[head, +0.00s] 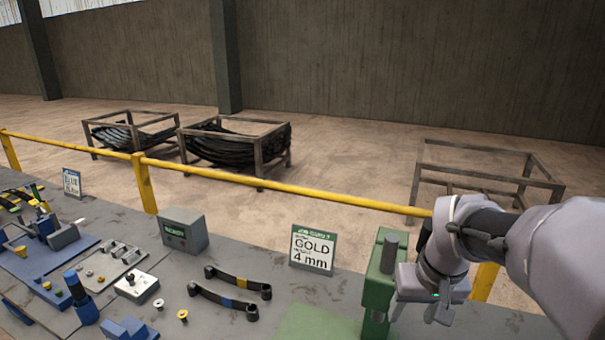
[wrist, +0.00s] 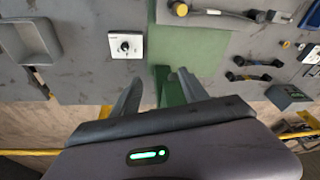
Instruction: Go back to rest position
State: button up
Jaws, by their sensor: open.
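My gripper (head: 420,312) is at the right of the head view, low over the workbench beside a green stand (head: 381,275). In the wrist view its two fingers (wrist: 158,90) are spread apart with nothing held between them. The green stand (wrist: 165,78) shows beyond and between the fingers there. My arm comes in from the right edge of the head view and hides part of the bench.
Two dark leaf springs (head: 238,282) with gold and blue bands lie on the bench (head: 270,313). A "GOLD 4 mm" sign (head: 313,249), a grey-green box (head: 183,231) and fixtures stand nearby. A yellow rail (head: 300,190) runs behind; racks (head: 235,145) stand beyond it.

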jog(key=s+a+r+m+t+y+b, duration=0.15)
jog(key=s+a+r+t, duration=0.35)
jog(key=s+a, duration=0.9)
notch_tip(320, 180, down, 15)
jog(key=s+m+g+b, duration=0.1)
jog(key=s+g+b, duration=0.1)
jog(key=b, duration=1)
jog(key=shift+s+d, duration=0.15)
jog(key=shift+d, duration=0.15)
jog(key=shift+f+y, duration=0.1)
jog(key=shift+y, duration=0.15)
